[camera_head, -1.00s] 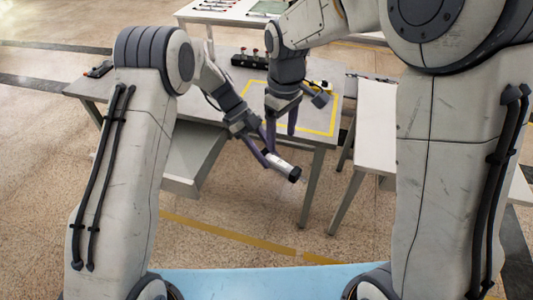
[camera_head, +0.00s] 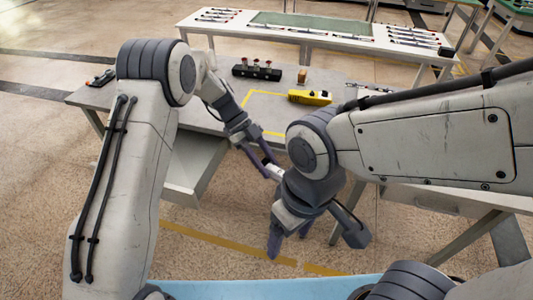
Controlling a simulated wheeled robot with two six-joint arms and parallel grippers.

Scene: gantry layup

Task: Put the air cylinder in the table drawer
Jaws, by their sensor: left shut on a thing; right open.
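My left gripper (camera_head: 266,165) is shut on the air cylinder (camera_head: 274,172), in front of the table's near edge. Only a small pale part of the cylinder shows; my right arm hides the rest. The table drawer (camera_head: 181,195) stands pulled out below the grey table top (camera_head: 215,112), left of and lower than the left gripper. My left arm covers part of the drawer, and I cannot see its whole inside. My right gripper (camera_head: 288,240) is open and points down over the floor, nearer to me than the left one, with nothing seen between its fingers.
On the table are a black block with red knobs (camera_head: 257,72), a small orange-brown block (camera_head: 302,76), a yellow device (camera_head: 310,97) and a dark device (camera_head: 100,78). A white bench (camera_head: 350,42) with rods stands behind. Another table (camera_head: 435,198) is at right, partly behind my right arm.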

